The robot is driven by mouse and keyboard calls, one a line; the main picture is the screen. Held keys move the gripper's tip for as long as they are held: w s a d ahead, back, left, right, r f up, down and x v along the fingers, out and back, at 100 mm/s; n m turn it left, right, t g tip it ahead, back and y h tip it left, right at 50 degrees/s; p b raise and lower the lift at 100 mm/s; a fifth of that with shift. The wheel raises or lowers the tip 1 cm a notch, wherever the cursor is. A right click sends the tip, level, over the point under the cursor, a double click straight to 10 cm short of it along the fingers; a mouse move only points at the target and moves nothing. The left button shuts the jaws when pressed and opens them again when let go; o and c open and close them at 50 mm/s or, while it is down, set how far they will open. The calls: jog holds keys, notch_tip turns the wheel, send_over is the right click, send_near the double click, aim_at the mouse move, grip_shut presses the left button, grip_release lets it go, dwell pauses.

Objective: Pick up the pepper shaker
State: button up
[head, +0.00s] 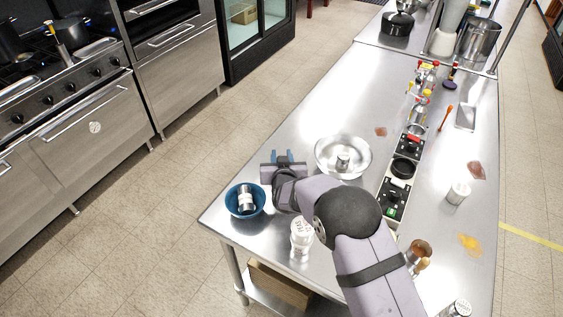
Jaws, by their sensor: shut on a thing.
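My gripper (283,157) is over the left edge area of the steel counter, between a blue bowl and a silver dish. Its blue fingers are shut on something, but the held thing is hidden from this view. A silver-and-black shaker-like container (246,199) sits inside the blue bowl (233,208), to the left of my gripper. A white shaker with lettering (302,235) stands beside my arm. Another white shaker (459,192) stands at the right, and a metal-topped shaker (459,308) at the bottom edge. I cannot tell which one is the pepper shaker.
A silver dish (326,152) with a small metal piece in it lies right of my gripper. A long tray of black containers (392,190) runs along the counter (318,110). Bottles (421,100) stand farther back. Yellow and reddish spills mark the right side.

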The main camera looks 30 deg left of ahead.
notch_tip(320, 180, up, 8)
jog(key=b, duration=0.1)
jog(key=shift+r, duration=0.1)
